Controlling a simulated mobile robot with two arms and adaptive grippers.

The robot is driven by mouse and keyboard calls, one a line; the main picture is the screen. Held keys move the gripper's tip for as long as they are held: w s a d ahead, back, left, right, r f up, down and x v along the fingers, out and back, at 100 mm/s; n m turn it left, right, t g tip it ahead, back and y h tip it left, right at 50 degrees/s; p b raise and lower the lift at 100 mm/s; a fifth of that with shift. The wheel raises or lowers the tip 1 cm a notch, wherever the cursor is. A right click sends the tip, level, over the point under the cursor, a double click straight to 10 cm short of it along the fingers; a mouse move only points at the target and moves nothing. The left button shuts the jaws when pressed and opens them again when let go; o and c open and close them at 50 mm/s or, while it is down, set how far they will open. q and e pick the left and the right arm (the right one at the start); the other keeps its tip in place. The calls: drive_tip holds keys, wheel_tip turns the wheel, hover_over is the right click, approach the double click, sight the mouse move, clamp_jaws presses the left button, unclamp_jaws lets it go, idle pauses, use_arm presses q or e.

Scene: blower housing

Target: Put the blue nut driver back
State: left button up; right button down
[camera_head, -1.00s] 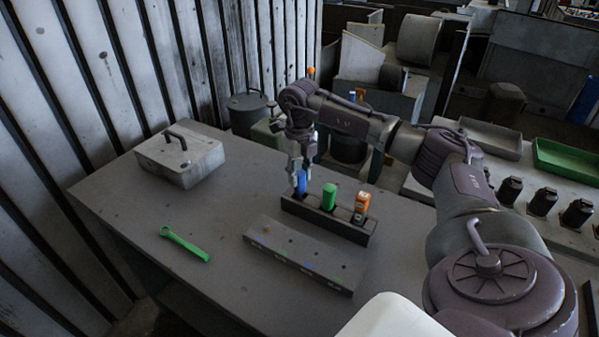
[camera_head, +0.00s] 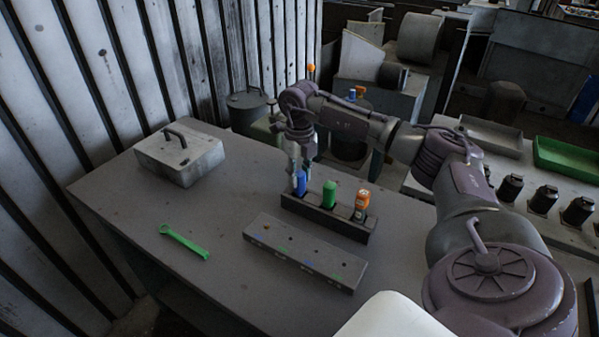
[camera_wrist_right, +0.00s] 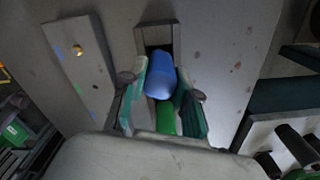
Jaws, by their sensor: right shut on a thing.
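The blue nut driver (camera_head: 300,183) stands at the left end of the dark rack (camera_head: 318,213) on the table. Its blue handle also shows in the right wrist view (camera_wrist_right: 159,80), between the fingers. My right gripper (camera_head: 297,172) is over the rack's left end and shut on the blue handle. In the wrist view the gripper (camera_wrist_right: 160,92) has one finger on each side of the handle. The driver's lower end is hidden, so I cannot tell how deep it sits in its slot. My left gripper is not in view.
A green-handled tool (camera_head: 329,194) and an orange one (camera_head: 362,203) stand in the same rack. A grey block with coloured marks (camera_head: 305,254) lies in front. A green wrench (camera_head: 184,242) and a grey lidded box (camera_head: 180,155) are on the left.

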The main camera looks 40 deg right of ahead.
drive_tip(key=shift+c, duration=1.4)
unclamp_jaws()
drive_tip(key=shift+r+p, duration=3.1)
drive_tip(key=shift+r, duration=0.95)
drive_tip(key=shift+f, duration=0.1)
